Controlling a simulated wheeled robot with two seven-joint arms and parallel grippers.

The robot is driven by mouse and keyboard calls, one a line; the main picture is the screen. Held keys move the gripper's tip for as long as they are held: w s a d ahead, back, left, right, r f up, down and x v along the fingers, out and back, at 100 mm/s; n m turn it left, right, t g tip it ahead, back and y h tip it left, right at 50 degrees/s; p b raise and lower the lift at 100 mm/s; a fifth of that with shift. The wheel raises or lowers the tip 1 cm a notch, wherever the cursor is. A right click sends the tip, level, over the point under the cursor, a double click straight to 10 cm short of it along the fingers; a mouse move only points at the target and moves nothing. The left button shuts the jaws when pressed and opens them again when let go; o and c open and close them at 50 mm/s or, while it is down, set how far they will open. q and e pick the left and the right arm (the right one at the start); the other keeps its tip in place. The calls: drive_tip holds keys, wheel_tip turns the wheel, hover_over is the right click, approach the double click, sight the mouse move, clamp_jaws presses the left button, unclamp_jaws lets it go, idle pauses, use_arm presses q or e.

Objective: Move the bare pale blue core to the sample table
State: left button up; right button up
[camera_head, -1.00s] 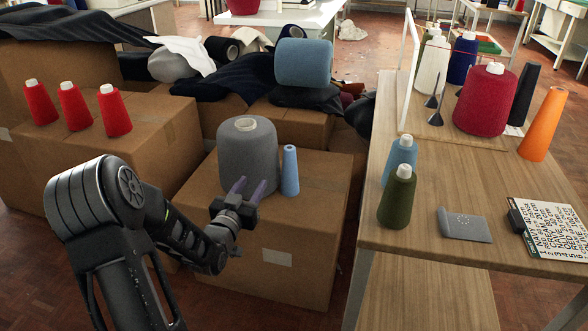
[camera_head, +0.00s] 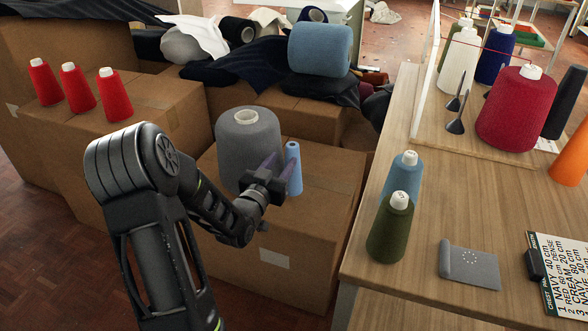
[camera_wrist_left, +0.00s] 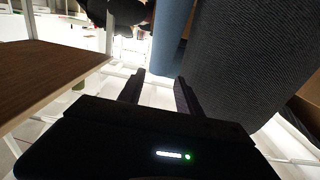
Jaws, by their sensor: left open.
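The bare pale blue core (camera_head: 293,155) stands upright on a cardboard box (camera_head: 325,205), just right of a large grey yarn cone (camera_head: 250,145). My left gripper (camera_head: 279,166) is open and empty in front of the core, its fingers overlapping the core's left side in the head view. In the left wrist view the core (camera_wrist_left: 171,35) is just beyond the open fingers (camera_wrist_left: 158,90), with the grey cone (camera_wrist_left: 255,65) close on the right. I cannot tell whether a finger touches either. My right gripper is not in view.
A wooden table (camera_head: 400,285) on the right bears a blue cone (camera_head: 400,178), an olive cone (camera_head: 390,230), a grey swatch (camera_head: 470,265) and a printed card (camera_head: 560,270). Red cones (camera_head: 78,88) stand on a box at left. A blue roll (camera_head: 320,50) lies behind.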

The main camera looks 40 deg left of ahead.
sight(290, 151)
use_arm(q)
drive_tip(key=shift+x, duration=1.25)
drive_tip(key=shift+w+b, duration=0.1)
drive_tip(key=shift+b, duration=0.2)
drive_tip(key=b+x, duration=0.1)
drive_tip(key=x, duration=0.3)
drive_tip(key=shift+w+f, duration=0.15)
drive_tip(key=shift+w, duration=0.4)
drive_tip(key=shift+c, duration=0.4)
clamp_jaws()
